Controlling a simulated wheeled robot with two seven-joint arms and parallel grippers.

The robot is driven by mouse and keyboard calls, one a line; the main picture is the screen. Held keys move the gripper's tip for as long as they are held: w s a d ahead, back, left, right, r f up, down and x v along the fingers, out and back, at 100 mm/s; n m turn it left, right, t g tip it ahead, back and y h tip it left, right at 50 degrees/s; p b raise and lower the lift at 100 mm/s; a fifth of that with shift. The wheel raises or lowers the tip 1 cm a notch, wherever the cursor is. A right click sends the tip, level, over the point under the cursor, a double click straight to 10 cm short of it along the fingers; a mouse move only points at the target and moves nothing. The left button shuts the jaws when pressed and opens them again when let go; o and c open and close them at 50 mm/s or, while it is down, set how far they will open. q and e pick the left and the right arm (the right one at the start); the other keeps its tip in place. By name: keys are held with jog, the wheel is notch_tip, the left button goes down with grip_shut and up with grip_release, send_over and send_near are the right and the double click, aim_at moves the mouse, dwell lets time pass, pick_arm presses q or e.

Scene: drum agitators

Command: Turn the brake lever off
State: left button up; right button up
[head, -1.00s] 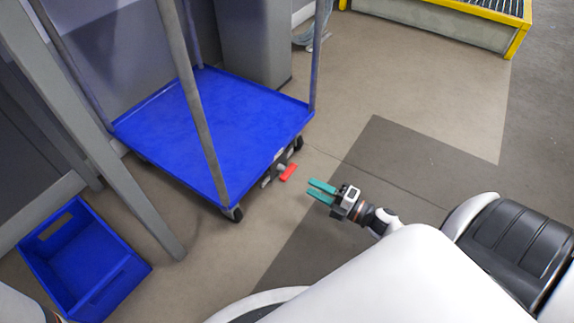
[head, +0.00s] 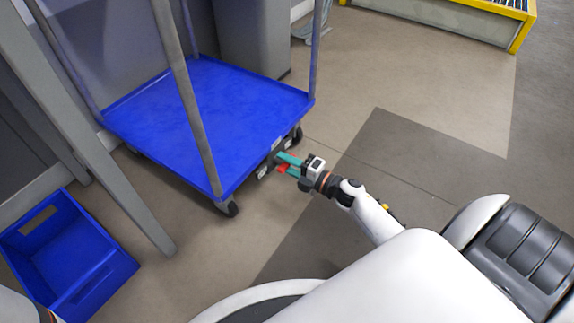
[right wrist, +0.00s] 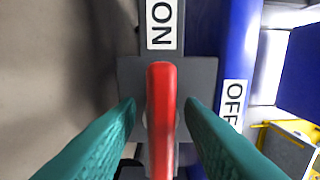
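The red brake lever (right wrist: 162,115) stands out from a dark grey plate (right wrist: 125,72) on the side of the blue cart (head: 215,115). In the right wrist view, an ON label (right wrist: 161,24) is beyond the lever's tip and an OFF label (right wrist: 232,103) is to its right. My right gripper (head: 283,164) is open, its two teal fingers on either side of the lever, with a visible gap at each side. In the head view the lever (head: 282,169) shows partly, by the fingers. My left gripper is not in view.
A blue crate (head: 45,212) lies on the floor at the lower left, beside a grey post (head: 130,195). The cart has upright poles (head: 188,100) and black wheels (head: 229,209). The floor right of the cart is clear. A yellow-edged platform (head: 520,35) is at the back right.

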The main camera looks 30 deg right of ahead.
jog(key=shift+c, duration=0.5)
grip_shut()
